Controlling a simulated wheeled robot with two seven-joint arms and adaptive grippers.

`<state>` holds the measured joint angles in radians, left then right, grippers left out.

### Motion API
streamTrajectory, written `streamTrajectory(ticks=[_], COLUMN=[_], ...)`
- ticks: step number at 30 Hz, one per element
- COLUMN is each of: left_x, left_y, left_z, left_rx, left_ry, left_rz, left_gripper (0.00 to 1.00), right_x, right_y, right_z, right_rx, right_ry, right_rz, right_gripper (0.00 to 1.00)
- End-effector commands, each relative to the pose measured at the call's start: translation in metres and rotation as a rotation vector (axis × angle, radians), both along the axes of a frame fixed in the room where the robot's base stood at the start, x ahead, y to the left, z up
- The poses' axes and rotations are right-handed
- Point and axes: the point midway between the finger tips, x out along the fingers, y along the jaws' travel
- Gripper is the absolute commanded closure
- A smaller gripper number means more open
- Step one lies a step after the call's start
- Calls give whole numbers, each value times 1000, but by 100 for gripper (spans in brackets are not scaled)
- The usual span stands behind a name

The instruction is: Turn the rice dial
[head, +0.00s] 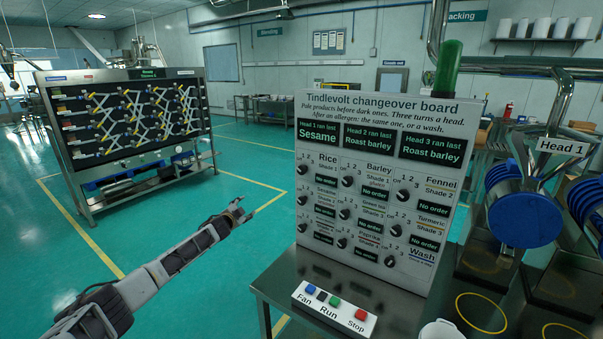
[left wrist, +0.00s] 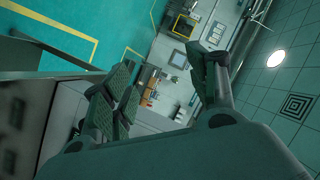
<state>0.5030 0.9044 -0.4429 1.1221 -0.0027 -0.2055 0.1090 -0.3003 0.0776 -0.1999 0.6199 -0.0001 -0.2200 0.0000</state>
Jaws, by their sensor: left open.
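The changeover board (head: 318,99) stands on a metal table right of centre in the head view. The rice dial (head: 302,170) is a small black knob at the board's upper left, beside the Rice label, with numbers above it. Its exact setting is too small to read. My left gripper (head: 240,208) reaches in from the lower left and is in the air left of the board, apart from the dial. In the left wrist view its two padded fingers (left wrist: 163,90) are spread with nothing between them. My right gripper is not in view.
A button box (head: 335,309) with Fan, Run and Stop sits at the table's front edge. Other dials, such as the barley dial (head: 348,181), are close by. Blue sieve heads (head: 525,215) stand at the right. A tall rack (head: 130,130) stands at the left; floor between is clear.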

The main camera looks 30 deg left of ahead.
Motion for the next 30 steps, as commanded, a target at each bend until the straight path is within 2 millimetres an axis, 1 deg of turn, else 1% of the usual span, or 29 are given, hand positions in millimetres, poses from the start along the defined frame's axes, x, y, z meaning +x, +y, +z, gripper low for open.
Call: streamTrajectory(ticks=[1, 4, 6, 8, 9, 11, 12, 15, 18, 21, 25, 30], left_x=[5, 10, 11, 12, 12, 11, 10, 8, 6, 4, 2, 1], left_y=[-6, -24, -41, -57, -69, -90, -104, -134, -159, -176, -188, -192], left_z=[28, 68, 89, 105, 114, 125, 131, 142, 150, 156, 161, 163], left_rx=[9, -2, -26, -54, -78, -124, -161, -258, -361, -465, -602, -763], left_ry=[-33, -87, -119, -144, -158, -179, -191, -217, -235, -248, -262, -272], left_rz=[-22, -65, -98, -128, -149, -181, -202, -245, -275, -293, -298, -284], left_gripper=[41, 41, 41, 41, 41, 41, 41, 41, 41, 41, 41, 41], right_x=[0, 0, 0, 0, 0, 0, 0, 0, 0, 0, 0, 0], right_y=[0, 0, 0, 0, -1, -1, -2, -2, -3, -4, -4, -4], right_z=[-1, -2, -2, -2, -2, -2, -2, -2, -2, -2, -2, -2], right_rx=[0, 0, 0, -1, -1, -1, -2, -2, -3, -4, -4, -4], right_ry=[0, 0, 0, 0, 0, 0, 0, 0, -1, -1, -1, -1], right_rz=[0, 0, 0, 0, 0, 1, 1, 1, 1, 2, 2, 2], right_gripper=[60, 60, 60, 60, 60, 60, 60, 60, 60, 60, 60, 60])
